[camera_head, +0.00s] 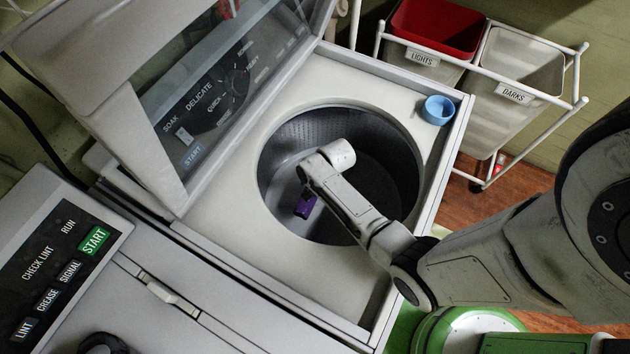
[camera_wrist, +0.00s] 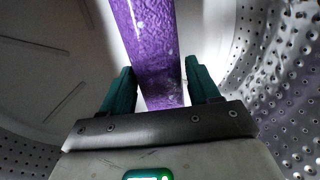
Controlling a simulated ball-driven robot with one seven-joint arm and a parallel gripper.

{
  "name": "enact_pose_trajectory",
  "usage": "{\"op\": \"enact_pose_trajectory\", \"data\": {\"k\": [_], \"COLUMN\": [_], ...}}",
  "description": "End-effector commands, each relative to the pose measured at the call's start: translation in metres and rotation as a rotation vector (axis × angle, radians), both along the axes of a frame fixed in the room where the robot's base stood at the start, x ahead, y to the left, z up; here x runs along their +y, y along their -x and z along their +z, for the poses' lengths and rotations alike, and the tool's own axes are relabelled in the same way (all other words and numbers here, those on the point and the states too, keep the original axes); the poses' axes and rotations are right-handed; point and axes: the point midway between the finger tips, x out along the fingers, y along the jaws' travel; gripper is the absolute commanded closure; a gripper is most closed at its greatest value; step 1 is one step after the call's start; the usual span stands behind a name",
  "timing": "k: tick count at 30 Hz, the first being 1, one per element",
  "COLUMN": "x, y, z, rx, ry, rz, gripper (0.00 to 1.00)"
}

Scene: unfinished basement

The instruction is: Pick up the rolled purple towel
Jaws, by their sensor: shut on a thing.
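The rolled purple towel (camera_wrist: 150,45) stands between the two green fingers of my gripper (camera_wrist: 160,88) in the wrist view. Its far end runs out of the top of that view. In the head view a small part of the towel (camera_head: 306,206) shows inside the washer drum (camera_head: 283,150), below the end of my arm. My gripper is shut on the towel inside the drum. In the head view the fingers are hidden by my wrist. The drum's perforated wall (camera_wrist: 285,75) curves around the gripper in the wrist view.
The washer's lid (camera_head: 130,95) is raised on the left. A blue cup (camera_head: 437,110) stands on the washer's top at the right corner. A cart with a red bin (camera_head: 440,25) and a grey bin (camera_head: 520,65) stands behind. A dryer (camera_head: 60,250) is at lower left.

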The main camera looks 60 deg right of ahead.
Motion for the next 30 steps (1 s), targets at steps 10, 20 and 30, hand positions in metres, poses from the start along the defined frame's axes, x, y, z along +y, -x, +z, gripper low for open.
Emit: {"op": "enact_pose_trajectory", "data": {"k": [10,20,30], "x": [0.0,0.0,0.0], "y": [-0.001,0.0,0.0], "z": [0.084,0.123,0.126], "rx": [-0.004,0.0,0.0], "ry": [0.003,0.0,0.0], "rz": [0.0,0.0,0.0], "gripper": [0.72,0.72,0.72]}}
